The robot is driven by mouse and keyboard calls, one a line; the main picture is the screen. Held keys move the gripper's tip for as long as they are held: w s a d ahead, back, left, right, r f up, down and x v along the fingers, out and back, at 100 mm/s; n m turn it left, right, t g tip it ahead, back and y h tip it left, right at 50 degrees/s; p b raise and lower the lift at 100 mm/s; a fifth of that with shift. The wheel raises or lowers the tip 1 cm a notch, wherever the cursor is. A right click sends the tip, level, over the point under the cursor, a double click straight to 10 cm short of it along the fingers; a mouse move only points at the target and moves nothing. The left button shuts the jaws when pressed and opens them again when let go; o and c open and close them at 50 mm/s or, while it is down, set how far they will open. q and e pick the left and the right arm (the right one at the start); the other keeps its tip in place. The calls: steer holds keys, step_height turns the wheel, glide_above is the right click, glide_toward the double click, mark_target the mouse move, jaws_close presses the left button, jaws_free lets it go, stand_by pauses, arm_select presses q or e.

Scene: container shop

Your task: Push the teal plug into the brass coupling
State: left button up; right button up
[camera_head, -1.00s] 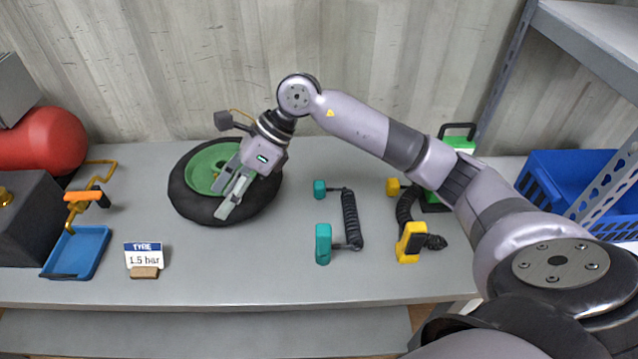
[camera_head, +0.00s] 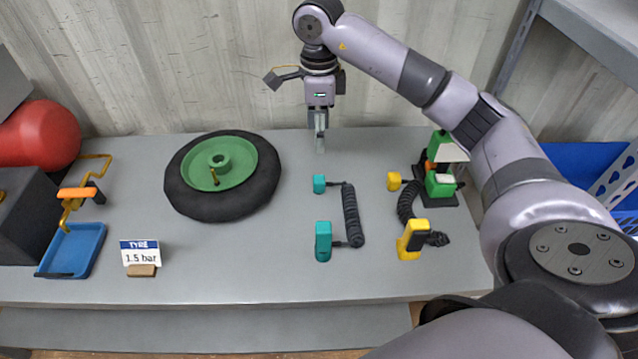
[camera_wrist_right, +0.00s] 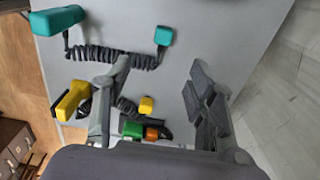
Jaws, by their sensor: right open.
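The small teal plug (camera_head: 319,184) lies on the bench, joined by a black coiled hose (camera_head: 352,215) to a larger teal handset (camera_head: 323,242). In the right wrist view the teal plug (camera_wrist_right: 164,36) lies beyond the fingers, with clear bench around it. My right gripper (camera_head: 320,143) points down behind the plug, nearer the wall, apart from it. It is open and empty; its spread fingers also show in the wrist view (camera_wrist_right: 160,95). The brass coupling cannot be made out with certainty; a trace of brass shows at the left edge, on the dark box. My left gripper is out of view.
A yellow plug (camera_head: 394,181) and yellow handset (camera_head: 413,240) share another coil. A tyre with green rim (camera_head: 222,203) lies left, near a sign (camera_head: 141,257), blue tray (camera_head: 71,250), dark box (camera_head: 18,225) and red tank (camera_head: 38,135). A green-orange device (camera_head: 440,182) stands right.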

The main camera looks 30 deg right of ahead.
mark_target(319, 179)
step_height(319, 179, down, 12)
steer(key=shift+r+p, duration=0.15)
steer(key=shift+p, duration=0.8)
steer(key=f, duration=0.1)
steer(key=f+p, duration=0.1)
steer(key=f, duration=0.2)
steer(key=shift+w+d+f+p, duration=0.1)
steer(key=shift+w+d+p, duration=0.1)
steer(key=shift+w+p, duration=0.1)
steer(key=shift+f, duration=0.5)
steer(key=shift+c, duration=0.2)
steer(key=c, duration=1.1)
